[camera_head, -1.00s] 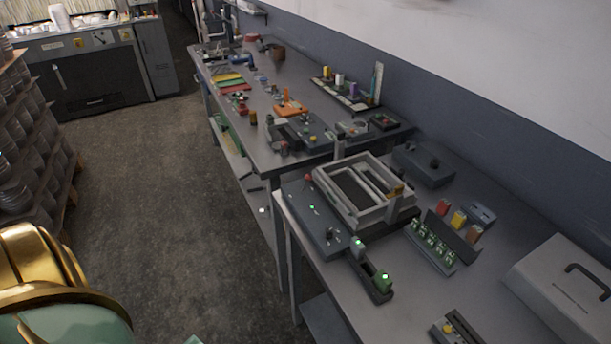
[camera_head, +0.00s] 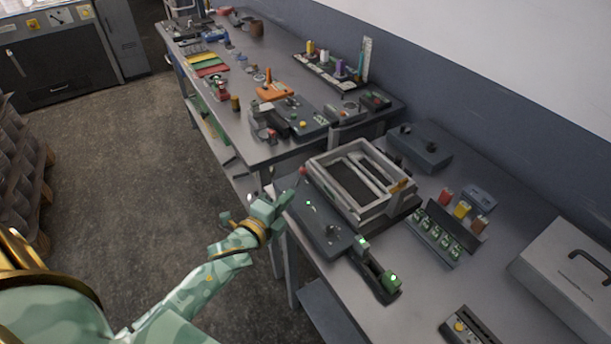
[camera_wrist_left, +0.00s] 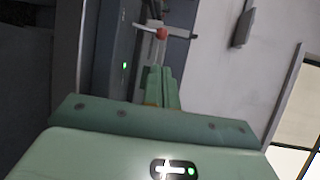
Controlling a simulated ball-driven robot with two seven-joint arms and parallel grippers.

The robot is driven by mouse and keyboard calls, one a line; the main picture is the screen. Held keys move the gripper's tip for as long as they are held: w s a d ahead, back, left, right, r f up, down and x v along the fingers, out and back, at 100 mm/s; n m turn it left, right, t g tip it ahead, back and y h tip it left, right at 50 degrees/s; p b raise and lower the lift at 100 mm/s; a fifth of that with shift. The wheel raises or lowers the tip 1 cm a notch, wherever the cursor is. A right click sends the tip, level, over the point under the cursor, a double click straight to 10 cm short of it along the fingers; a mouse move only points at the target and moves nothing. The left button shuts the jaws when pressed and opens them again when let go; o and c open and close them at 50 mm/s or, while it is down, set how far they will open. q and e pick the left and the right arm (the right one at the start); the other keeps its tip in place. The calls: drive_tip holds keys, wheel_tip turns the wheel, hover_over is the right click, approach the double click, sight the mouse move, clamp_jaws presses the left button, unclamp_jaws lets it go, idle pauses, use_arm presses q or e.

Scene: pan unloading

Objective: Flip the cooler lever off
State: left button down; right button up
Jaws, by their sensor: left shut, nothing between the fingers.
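A small red knob (camera_head: 303,170), which appears to tip the cooler lever, stands at the far left corner of a dark panel with small green lights (camera_head: 312,212). In the left wrist view the red knob (camera_wrist_left: 161,33) sits on a pale bar just beyond the fingertips. My left gripper (camera_head: 291,188) is shut and empty, its tips close to the knob, below and to its left in the head view. In the left wrist view its green fingers (camera_wrist_left: 162,82) are together and point at the knob. I cannot tell whether they touch it. My right gripper is not in view.
A grey open frame device (camera_head: 400,212) stands right of the panel. A block with green-lit buttons (camera_head: 377,275) lies in front. A grey case (camera_head: 570,275) and a rack of green pieces (camera_head: 435,238) are on the right. A second table continues behind.

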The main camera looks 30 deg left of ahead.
sight(300, 177)
use_arm(q)
drive_tip(key=shift+w, duration=0.25)
drive_tip(key=w, duration=0.2)
drive_tip(key=w+f+b, duration=0.1)
drive_tip(key=w, duration=0.5)
drive_tip(key=shift+d+f, duration=0.15)
drive_tip(key=shift+d, duration=0.15)
drive_tip(key=shift+w, duration=0.7)
drive_tip(key=shift+s+a+p, duration=0.25)
drive_tip(key=shift+s+p, duration=0.1)
drive_tip(key=shift+s, duration=0.1)
